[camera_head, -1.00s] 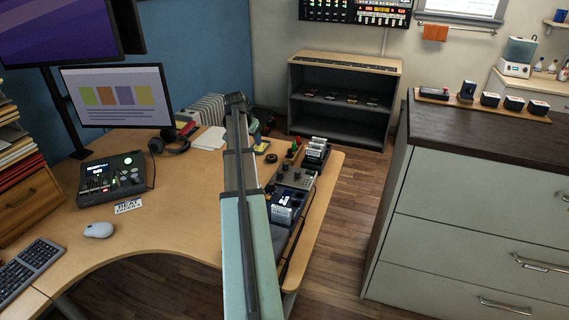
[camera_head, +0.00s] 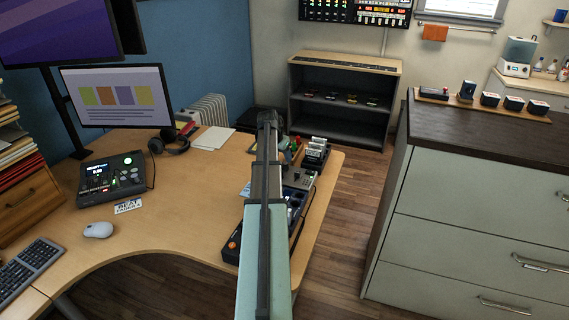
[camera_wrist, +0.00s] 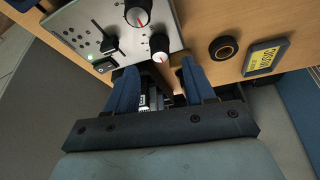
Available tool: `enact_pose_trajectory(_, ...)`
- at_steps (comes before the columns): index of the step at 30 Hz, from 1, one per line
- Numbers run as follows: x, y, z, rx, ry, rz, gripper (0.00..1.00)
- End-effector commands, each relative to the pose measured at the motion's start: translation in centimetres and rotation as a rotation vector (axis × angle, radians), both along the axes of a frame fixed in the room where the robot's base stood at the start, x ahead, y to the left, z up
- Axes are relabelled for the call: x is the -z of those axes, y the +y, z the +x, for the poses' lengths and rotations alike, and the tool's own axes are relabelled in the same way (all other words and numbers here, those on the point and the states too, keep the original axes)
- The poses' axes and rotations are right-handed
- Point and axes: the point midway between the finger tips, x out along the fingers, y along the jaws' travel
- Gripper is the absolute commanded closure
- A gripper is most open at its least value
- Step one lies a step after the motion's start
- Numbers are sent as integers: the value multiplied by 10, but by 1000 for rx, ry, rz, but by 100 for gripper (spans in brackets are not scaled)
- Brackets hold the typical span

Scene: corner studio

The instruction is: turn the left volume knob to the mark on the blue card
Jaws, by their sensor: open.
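In the wrist view a silver panel (camera_wrist: 82,42) carries a large black knob (camera_wrist: 138,13) and a smaller black knob (camera_wrist: 159,44), both with pale caps, and a lever switch. My gripper (camera_wrist: 155,70) is open, its two blue fingers apart and empty, with the small knob just beyond the gap between them. I cannot tell which knob is the left volume knob. In the head view my arm hides most of the panel; part of it (camera_head: 299,177) shows to the right. A small light-blue patch (camera_head: 245,189) beside my arm may be the blue card; its mark is not readable.
A black round piece (camera_wrist: 223,47) and a yellow display (camera_wrist: 265,57) sit on the wood right of the panel in the wrist view. Several devices line the desk's right edge, including one with an orange button (camera_head: 232,246). The middle of the desk (camera_head: 185,210) is clear.

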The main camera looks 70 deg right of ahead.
Motion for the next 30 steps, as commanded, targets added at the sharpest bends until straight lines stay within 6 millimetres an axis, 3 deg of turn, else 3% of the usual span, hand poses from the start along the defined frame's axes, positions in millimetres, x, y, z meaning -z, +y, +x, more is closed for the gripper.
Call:
enact_pose_trajectory(3, 19, -8, -2, 0, 1, 1, 46)
enact_pose_trajectory(10, 42, -18, -5, 1, 0, 0, 46)
enact_pose_trajectory(24, 50, -20, -5, 0, 0, -1, 46)
enact_pose_trajectory(30, 50, -20, -5, 0, 0, -1, 65)
